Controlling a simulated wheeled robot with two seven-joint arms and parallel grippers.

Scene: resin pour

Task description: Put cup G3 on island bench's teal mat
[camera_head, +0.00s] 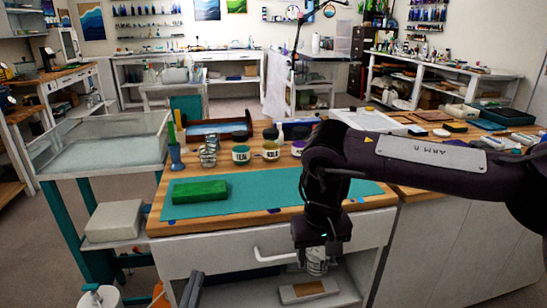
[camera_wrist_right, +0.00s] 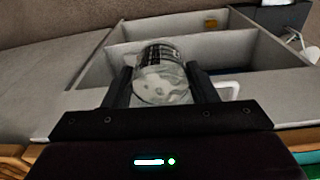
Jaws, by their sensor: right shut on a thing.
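The teal mat (camera_head: 250,202) lies along the front of the wooden-topped island bench (camera_head: 160,226). My right gripper (camera_head: 318,258) points down in front of the bench, below its top. It is shut on a clear cup (camera_head: 317,268) with dark markings. The cup also shows between the fingers in the right wrist view (camera_wrist_right: 162,75); I cannot read G3 on it. More clear cups (camera_head: 208,155) stand behind the mat. My left gripper (camera_head: 192,289) is a dark shape at the bottom edge; its fingers are not clear.
A green block (camera_head: 200,191) lies on the mat's left part; the middle is bare, though my right arm hides some. Jars marked TEAL (camera_head: 241,154) and GOLD (camera_head: 271,150) stand behind it. A drawer handle (camera_head: 275,257) and a lower shelf are near the held cup.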

